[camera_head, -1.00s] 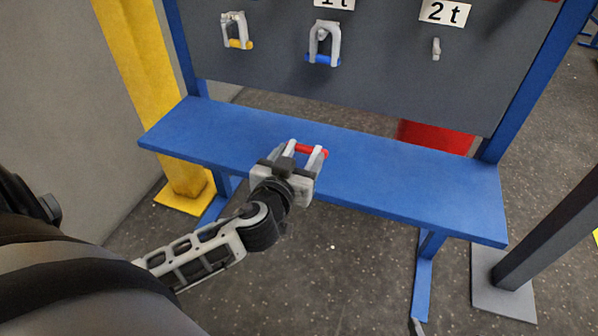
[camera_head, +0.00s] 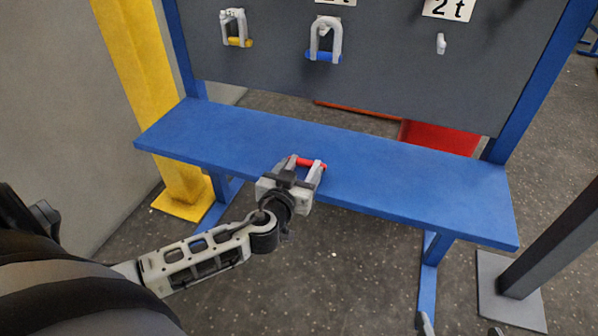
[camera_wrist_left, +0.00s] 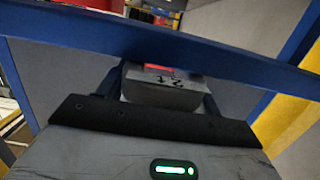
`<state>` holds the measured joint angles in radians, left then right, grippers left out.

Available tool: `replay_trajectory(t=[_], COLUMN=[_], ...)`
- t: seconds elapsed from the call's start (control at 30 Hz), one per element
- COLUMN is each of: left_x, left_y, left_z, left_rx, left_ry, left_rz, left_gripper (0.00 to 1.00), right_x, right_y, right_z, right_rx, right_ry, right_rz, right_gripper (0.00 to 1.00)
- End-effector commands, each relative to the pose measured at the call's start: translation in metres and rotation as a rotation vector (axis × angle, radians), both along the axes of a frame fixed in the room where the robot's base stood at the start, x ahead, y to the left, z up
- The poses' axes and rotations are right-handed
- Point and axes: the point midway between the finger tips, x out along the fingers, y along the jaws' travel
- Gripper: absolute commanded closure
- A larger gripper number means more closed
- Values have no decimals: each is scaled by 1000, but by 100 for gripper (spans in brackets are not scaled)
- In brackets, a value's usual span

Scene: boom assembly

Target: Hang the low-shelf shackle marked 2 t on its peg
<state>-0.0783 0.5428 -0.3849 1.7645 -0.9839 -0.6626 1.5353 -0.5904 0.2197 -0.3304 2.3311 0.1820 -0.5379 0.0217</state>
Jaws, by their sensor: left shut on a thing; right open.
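The shackle (camera_head: 317,173) is grey with a red pin. My left gripper (camera_head: 300,178) is shut on it over the front part of the blue shelf. I cannot tell whether the shackle touches the shelf. In the left wrist view the shackle (camera_wrist_left: 160,85) shows an upside-down mark that looks like 2 t, with the red pin beyond. The bare peg (camera_head: 441,44) is at the board's upper right, under the 2 t label (camera_head: 449,9). The tips of my right gripper (camera_head: 460,328) just show at the bottom edge, apart and empty.
On the grey board (camera_head: 390,80) hang a yellow-pinned shackle (camera_head: 235,28) and a blue-pinned shackle (camera_head: 325,40). The blue shelf (camera_head: 420,190) is otherwise clear. A yellow post (camera_head: 140,80) stands at left, a dark post (camera_head: 550,240) at right. A red object (camera_head: 440,137) lies behind.

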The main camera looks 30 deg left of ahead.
Motion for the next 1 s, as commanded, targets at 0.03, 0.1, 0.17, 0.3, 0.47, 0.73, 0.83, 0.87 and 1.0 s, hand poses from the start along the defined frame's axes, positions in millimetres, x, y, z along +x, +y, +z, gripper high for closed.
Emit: replay_trajectory(t=[0.03, 0.1, 0.17, 0.3, 0.47, 0.73, 0.83, 0.87, 1.0], left_x=[1, 1, 0, 0, 0, -19, -40, -46, -80], left_y=[0, 0, 0, 0, 0, -6, -5, -5, -11], left_z=[1, -2, -3, -3, -3, -2, 5, 7, 13], left_rx=[0, 0, -1, 0, 0, -4, -4, -5, -4], left_ry=[-5, -5, 0, 0, 0, 4, 4, 5, 5], left_rz=[0, 0, 0, 0, 0, -2, 0, 1, 0], left_gripper=[77, 77, 24, 13, 13, 13, 13, 13, 13], right_x=[0, 0, 0, 0, 0, -1, -1, -1, 0], right_y=[0, 0, 0, 0, 0, -1, -3, -3, -4], right_z=[-2, -5, -2, 0, 2, -1, -3, -4, -10], right_rx=[-1, 2, 5, 8, 10, -4, -10, -11, -15], right_ry=[2, 0, -5, -11, -14, 15, 29, 33, 49], right_rz=[0, -1, -1, -2, -2, -4, -9, -11, -15], right_gripper=[0, 0, 0, 0, 0, 0, 0, 0, 0])
